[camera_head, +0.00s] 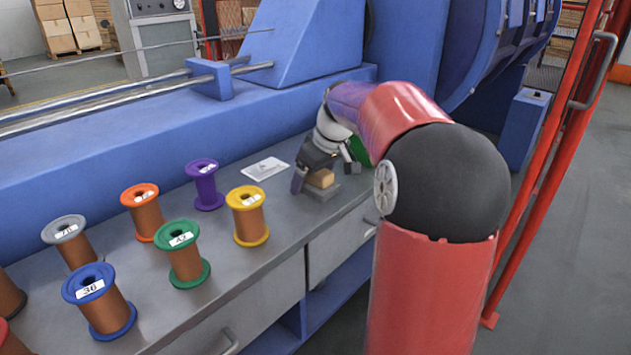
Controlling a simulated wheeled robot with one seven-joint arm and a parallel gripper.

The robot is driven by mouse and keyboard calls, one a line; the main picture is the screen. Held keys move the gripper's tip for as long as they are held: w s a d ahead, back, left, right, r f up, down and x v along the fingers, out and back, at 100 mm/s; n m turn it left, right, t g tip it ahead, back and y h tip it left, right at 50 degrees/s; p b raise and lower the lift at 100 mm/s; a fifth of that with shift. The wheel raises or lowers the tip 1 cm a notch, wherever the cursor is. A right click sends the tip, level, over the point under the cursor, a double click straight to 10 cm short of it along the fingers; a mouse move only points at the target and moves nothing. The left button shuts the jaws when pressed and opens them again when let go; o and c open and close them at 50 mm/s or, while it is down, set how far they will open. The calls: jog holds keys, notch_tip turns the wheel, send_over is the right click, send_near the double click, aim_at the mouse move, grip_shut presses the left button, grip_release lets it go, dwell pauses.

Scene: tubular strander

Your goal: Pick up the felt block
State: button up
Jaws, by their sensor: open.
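A small tan block (321,178), which looks like the felt block, sits on a flat grey piece (327,192) on the grey bench top. My gripper (325,176) is at the block, pointing down, with its dark fingers apart. One finger shows to the left of the block and the other to its right. The upper part of the block is partly hidden by my gripper. I cannot tell whether either finger touches it.
Several wire spools stand on the bench to the left, the yellow one (248,216) nearest. A white card (265,168) lies left of my gripper. A green object (359,150) is partly hidden behind my arm. Blue machinery (150,135) runs along the back.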

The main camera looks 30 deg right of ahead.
jog(key=shift+c, duration=0.5)
jog(key=c, duration=1)
jog(key=shift+r, duration=0.1)
notch_tip(320, 180, up, 20)
jog(key=shift+f+p, duration=0.1)
jog(key=shift+p, duration=1.05)
jog(key=o, duration=0.4)
jog(key=shift+c, duration=1.4)
jog(key=shift+s, duration=0.1)
